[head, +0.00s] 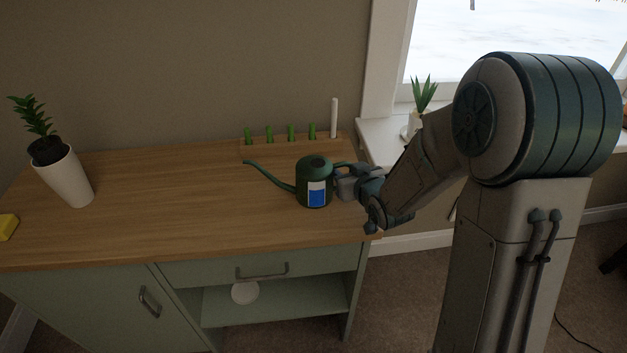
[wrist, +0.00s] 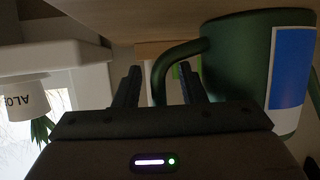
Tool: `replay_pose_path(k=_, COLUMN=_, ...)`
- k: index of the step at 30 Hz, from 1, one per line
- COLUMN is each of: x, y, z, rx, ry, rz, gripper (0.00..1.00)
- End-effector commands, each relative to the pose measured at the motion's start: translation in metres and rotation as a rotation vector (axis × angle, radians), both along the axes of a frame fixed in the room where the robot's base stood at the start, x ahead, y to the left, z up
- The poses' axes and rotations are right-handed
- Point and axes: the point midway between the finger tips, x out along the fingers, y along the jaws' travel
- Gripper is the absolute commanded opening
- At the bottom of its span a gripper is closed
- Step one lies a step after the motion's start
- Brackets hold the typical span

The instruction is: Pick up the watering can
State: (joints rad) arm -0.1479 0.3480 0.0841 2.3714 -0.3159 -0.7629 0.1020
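The dark green watering can (head: 313,170) stands upright on the wooden cabinet top, with its long spout to the left and a blue and white label on its front. In the wrist view, its body (wrist: 238,60) fills the right side. Its handle (wrist: 175,56) curves down into the space between my fingers. My gripper (head: 343,183) is at the can's right side, by the handle. In the wrist view, my gripper (wrist: 160,86) is open, one finger on each side of the handle, with visible gaps. The lower part of the handle is hidden behind the gripper body.
The cabinet top (head: 180,225) is mostly clear left of the can. A wooden rack (head: 262,152) with several green pegs and a white stick stands behind it. A white-potted plant (head: 65,178) and a yellow block (head: 7,227) are at left. A small aloe pot (head: 413,122) sits on the windowsill.

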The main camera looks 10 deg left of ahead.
Motion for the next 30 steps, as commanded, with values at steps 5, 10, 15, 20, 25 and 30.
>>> replay_pose_path(k=5, x=0.0, y=0.0, z=0.0, rx=0.0, ry=0.0, rz=0.0, gripper=0.37)
replay_pose_path(k=10, x=0.0, y=0.0, z=0.0, rx=0.0, ry=0.0, rz=0.0, gripper=0.0)
replay_pose_path(k=15, x=0.0, y=0.0, z=0.002, rx=0.002, ry=-0.002, rz=0.0, gripper=0.0)
replay_pose_path(k=20, x=0.0, y=0.0, z=0.002, rx=0.002, ry=-0.004, rz=0.0, gripper=0.0)
replay_pose_path(k=25, x=0.001, y=0.0, z=0.011, rx=0.002, ry=-0.005, rz=-0.001, gripper=0.0)
replay_pose_path(k=30, x=0.001, y=0.0, z=0.034, rx=0.004, ry=-0.008, rz=-0.001, gripper=0.0)
